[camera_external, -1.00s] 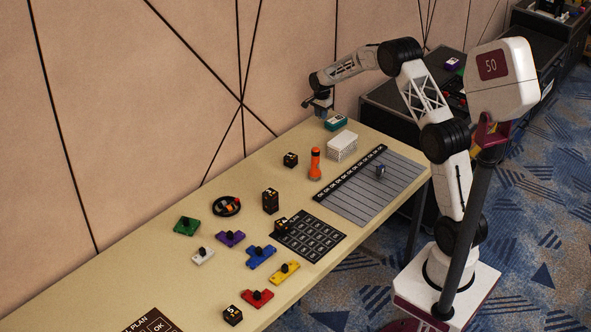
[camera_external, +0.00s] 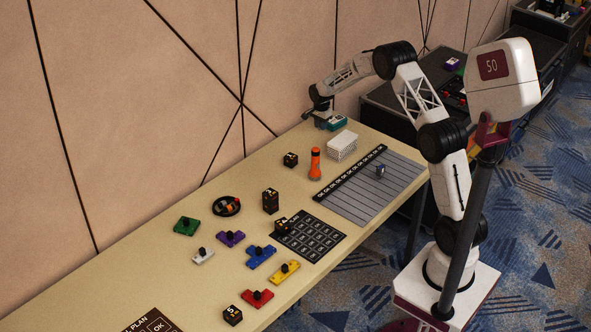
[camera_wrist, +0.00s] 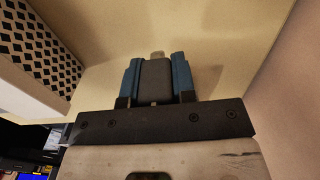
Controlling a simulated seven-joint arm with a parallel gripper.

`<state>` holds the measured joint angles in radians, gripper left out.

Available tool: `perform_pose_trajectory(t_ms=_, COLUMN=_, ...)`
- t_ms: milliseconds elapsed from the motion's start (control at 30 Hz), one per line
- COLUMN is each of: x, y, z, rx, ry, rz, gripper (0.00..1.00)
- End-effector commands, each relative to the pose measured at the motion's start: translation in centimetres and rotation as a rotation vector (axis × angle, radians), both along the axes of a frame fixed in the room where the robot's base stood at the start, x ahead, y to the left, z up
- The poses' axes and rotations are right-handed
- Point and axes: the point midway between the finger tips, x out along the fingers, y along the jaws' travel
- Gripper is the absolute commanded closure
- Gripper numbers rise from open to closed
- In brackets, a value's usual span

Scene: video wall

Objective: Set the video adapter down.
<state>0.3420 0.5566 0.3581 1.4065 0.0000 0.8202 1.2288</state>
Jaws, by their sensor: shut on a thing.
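The video adapter (camera_wrist: 156,80) is a small dark grey block with a pale connector tip, seen in the wrist view. My gripper (camera_wrist: 157,62) is shut on it, with a blue finger on each side. The tan tabletop lies beyond the tip; I cannot tell whether the adapter touches it. In the external view my gripper (camera_external: 322,121) is low over the table's far end by the wall, and the adapter cannot be made out there.
A white perforated basket (camera_external: 342,146) stands nearby and shows at left in the wrist view (camera_wrist: 38,55). An orange flashlight (camera_external: 315,163) and a black numbered cube (camera_external: 290,160) stand nearer. The lined grey mat (camera_external: 365,195) is to the right.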

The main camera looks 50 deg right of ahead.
Motion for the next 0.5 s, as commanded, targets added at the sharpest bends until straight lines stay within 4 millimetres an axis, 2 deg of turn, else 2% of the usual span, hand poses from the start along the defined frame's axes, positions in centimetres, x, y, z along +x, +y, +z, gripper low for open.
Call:
perform_pose_trajectory(t_ms=167, x=0.0, y=0.0, z=-0.5, rx=0.0, ry=0.001, rz=0.0, gripper=0.98)
perform_pose_trajectory(t_ms=500, x=0.0, y=0.0, z=-3.6, rx=0.0, ry=0.0, rz=0.0, gripper=0.98)
